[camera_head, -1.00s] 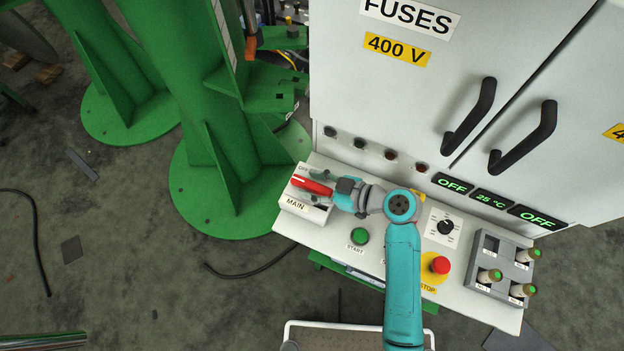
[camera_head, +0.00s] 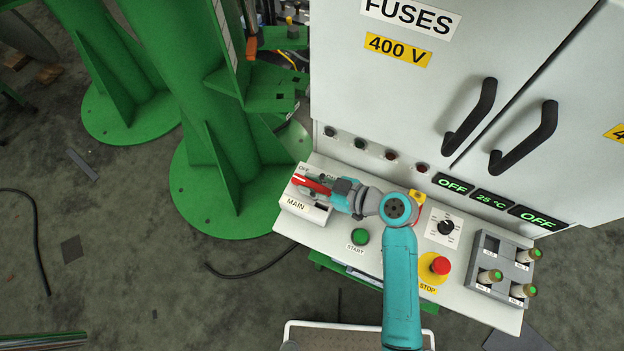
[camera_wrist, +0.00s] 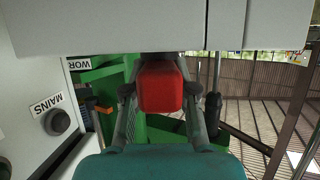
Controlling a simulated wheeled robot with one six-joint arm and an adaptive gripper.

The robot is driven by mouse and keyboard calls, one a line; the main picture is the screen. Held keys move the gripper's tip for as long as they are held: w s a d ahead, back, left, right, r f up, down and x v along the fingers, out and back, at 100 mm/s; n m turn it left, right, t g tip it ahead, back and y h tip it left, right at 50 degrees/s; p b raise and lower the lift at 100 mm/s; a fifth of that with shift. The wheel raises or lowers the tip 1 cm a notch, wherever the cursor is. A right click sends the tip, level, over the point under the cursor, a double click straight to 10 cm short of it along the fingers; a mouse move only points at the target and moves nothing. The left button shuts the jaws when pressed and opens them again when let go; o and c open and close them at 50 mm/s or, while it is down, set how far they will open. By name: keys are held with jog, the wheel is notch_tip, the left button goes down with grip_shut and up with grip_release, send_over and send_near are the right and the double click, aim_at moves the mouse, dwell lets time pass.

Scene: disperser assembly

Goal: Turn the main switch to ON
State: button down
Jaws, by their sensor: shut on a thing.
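The main switch has a red handle (camera_head: 309,184) on a white box marked MAIN (camera_head: 296,204) at the left end of the control panel. The handle points left, near the OFF label (camera_head: 303,168); the label to the right is mostly covered by my gripper. My gripper (camera_head: 322,183) reaches in from the right and is shut on the red handle. In the wrist view the red handle (camera_wrist: 161,86) sits between the two fingers, one on each side. The far part of the switch is hidden there.
The panel (camera_head: 330,233) also bears a green START button (camera_head: 360,236), a black knob (camera_head: 445,227), a red STOP button (camera_head: 440,265) and a grey fuse holder (camera_head: 490,250). The cabinet (camera_head: 370,90) rises behind. A green column (camera_head: 200,110) stands left.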

jog(key=m+t+h, duration=0.2)
jog(key=m+t, duration=0.2)
jog(key=shift+h, duration=0.3)
jog(key=shift+r+m+t+h, duration=0.1)
jog(key=shift+m+t+h, duration=1.7)
jog(key=shift+m+h, duration=0.7)
jog(key=shift+a+m+t+h, duration=0.1)
jog(key=shift+m+t+h, duration=0.4)
jog(key=shift+m+h, duration=2.3)
jog(key=shift+m+g+h, duration=0.5)
jog(key=shift+m+h, duration=0.9)
jog(key=shift+h, duration=0.4)
jog(key=c, duration=0.9)
grip_release()
jog(key=shift+v, duration=3.6)
